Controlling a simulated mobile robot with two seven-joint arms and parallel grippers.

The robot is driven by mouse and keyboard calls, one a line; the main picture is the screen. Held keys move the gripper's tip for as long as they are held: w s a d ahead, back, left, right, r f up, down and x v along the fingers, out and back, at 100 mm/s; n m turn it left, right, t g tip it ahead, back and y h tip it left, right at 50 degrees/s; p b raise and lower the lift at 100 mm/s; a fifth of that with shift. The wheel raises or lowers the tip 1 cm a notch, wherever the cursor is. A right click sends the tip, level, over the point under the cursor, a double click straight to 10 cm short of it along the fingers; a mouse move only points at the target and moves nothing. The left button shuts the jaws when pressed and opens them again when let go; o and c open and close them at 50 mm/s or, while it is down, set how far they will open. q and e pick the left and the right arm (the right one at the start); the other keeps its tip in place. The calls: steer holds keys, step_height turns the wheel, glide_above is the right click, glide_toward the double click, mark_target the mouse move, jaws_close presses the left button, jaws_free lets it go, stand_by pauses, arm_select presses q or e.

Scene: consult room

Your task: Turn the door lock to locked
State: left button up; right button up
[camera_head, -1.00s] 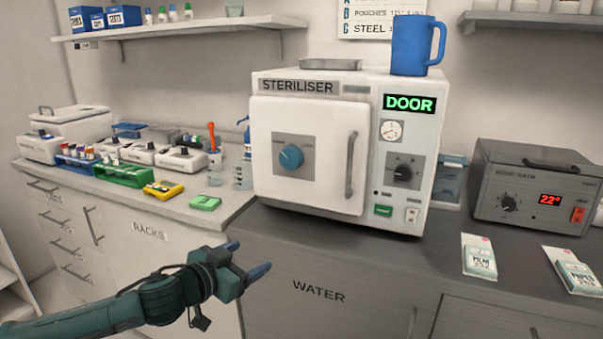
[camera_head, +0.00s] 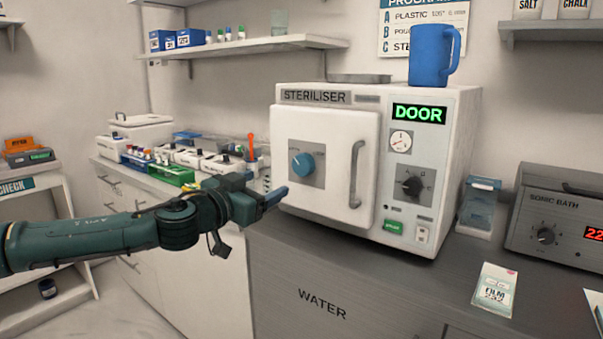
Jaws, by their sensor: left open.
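The white steriliser (camera_head: 455,160) stands on the dark counter, its green display reading DOOR. Its door (camera_head: 335,130) looks closed, with a grey vertical handle (camera_head: 356,174) on the right side. The door lock is a round blue knob (camera_head: 301,166) on a grey square plate at the door's left. The small print beside the knob is too small to read fully. My left gripper (camera_head: 279,193) is open and empty, in front of the steriliser's lower left corner, below and left of the knob and apart from it. My right gripper is not in view.
A blue mug (camera_head: 430,58) and a flat metal tray (camera_head: 359,78) sit on top of the steriliser. A sonic bath (camera_head: 560,215) and a film packet (camera_head: 495,289) are to the right. Racks and white boxes crowd the left counter.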

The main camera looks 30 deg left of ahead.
mark_target(300, 167)
arm_select(q)
steer(key=w+p, duration=0.7)
steer(key=w, duration=0.6)
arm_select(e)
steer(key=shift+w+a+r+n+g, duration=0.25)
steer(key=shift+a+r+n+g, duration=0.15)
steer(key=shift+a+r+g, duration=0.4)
arm_select(q)
steer(key=shift+c, duration=0.2)
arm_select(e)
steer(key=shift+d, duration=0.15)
arm_select(q)
steer(key=c, duration=0.9)
